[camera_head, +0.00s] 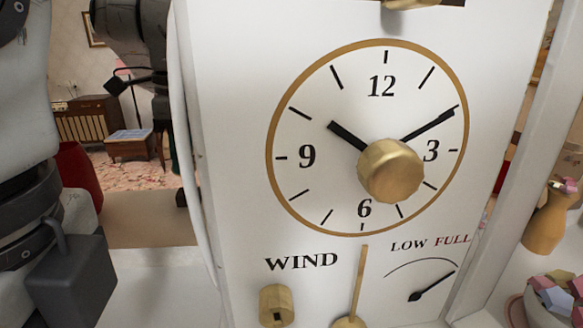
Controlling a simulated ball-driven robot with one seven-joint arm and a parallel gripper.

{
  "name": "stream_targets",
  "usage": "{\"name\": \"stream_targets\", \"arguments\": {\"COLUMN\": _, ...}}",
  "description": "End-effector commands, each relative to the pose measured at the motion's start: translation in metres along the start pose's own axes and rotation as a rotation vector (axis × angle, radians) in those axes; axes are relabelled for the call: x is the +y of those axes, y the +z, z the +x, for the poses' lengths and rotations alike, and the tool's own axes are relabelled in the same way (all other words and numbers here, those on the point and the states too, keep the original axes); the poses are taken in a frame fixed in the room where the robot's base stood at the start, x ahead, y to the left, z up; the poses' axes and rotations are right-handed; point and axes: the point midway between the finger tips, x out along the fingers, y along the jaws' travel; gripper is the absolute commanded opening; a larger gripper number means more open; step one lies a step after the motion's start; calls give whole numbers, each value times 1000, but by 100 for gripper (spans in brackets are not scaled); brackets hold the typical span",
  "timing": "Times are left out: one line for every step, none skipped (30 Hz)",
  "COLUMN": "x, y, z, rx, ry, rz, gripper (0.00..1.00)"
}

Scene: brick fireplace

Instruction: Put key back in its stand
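A white clock (230,130) fills the middle of the head view. Its round dial has a gold rim and black hands, with a large brass knob (390,171) in front. Below the word WIND is a brass winding post (277,305) with a dark slot in its front face. To its right, a thin upright brass rod (358,280) rises from a rounded brass piece cut by the bottom edge. I cannot tell whether this is the key or its stand. My gripper's fingers cannot be made out; only parts of my arm show at left.
A gauge (420,282) marked LOW and FULL is on the clock's lower right. A tan vase-like object (548,222) and a bowl of coloured pieces (556,300) stand at right. A red object (77,183) and wooden furniture (88,119) show at left.

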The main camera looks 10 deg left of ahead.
Motion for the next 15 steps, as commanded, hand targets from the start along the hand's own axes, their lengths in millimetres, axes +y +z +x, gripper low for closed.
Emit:
{"name": "stream_targets", "arguments": {"x": 0, "y": 0, "z": 1, "rx": 0, "ry": 0, "rz": 0, "gripper": 0}}
{"name": "stream_targets", "arguments": {"x": 0, "y": 0, "z": 2, "rx": 0, "ry": 0, "rz": 0, "gripper": 0}}
{"name": "stream_targets", "arguments": {"x": 0, "y": 0, "z": 2, "rx": 0, "ry": 0, "rz": 0, "gripper": 0}}
{"name": "stream_targets", "arguments": {"x": 0, "y": 0, "z": 3, "rx": 0, "ry": 0, "rz": 0, "gripper": 0}}
{"name": "stream_targets", "arguments": {"x": 0, "y": 0, "z": 3, "rx": 0, "ry": 0, "rz": 0, "gripper": 0}}
{"name": "stream_targets", "arguments": {"x": 0, "y": 0, "z": 4, "rx": 0, "ry": 0, "rz": 1, "gripper": 0}}
{"name": "stream_targets", "arguments": {"x": 0, "y": -1, "z": 4, "rx": 0, "ry": 0, "rz": 1, "gripper": 0}}
{"name": "stream_targets", "arguments": {"x": 0, "y": -1, "z": 5, "rx": 0, "ry": 0, "rz": 1, "gripper": 0}}
{"name": "stream_targets", "arguments": {"x": 0, "y": -1, "z": 6, "rx": 0, "ry": 0, "rz": 1, "gripper": 0}}
{"name": "stream_targets", "arguments": {"x": 0, "y": -1, "z": 6, "rx": 0, "ry": 0, "rz": 1, "gripper": 0}}
{"name": "stream_targets", "arguments": {"x": 0, "y": -1, "z": 7, "rx": 0, "ry": 0, "rz": 1, "gripper": 0}}
{"name": "stream_targets", "arguments": {"x": 0, "y": -1, "z": 8, "rx": 0, "ry": 0, "rz": 1, "gripper": 0}}
{"name": "stream_targets", "arguments": {"x": 0, "y": -1, "z": 8, "rx": 0, "ry": 0, "rz": 1, "gripper": 0}}
{"name": "stream_targets", "arguments": {"x": 0, "y": -1, "z": 9, "rx": 0, "ry": 0, "rz": 1, "gripper": 0}}
{"name": "stream_targets", "arguments": {"x": 0, "y": -1, "z": 9, "rx": 0, "ry": 0, "rz": 1, "gripper": 0}}
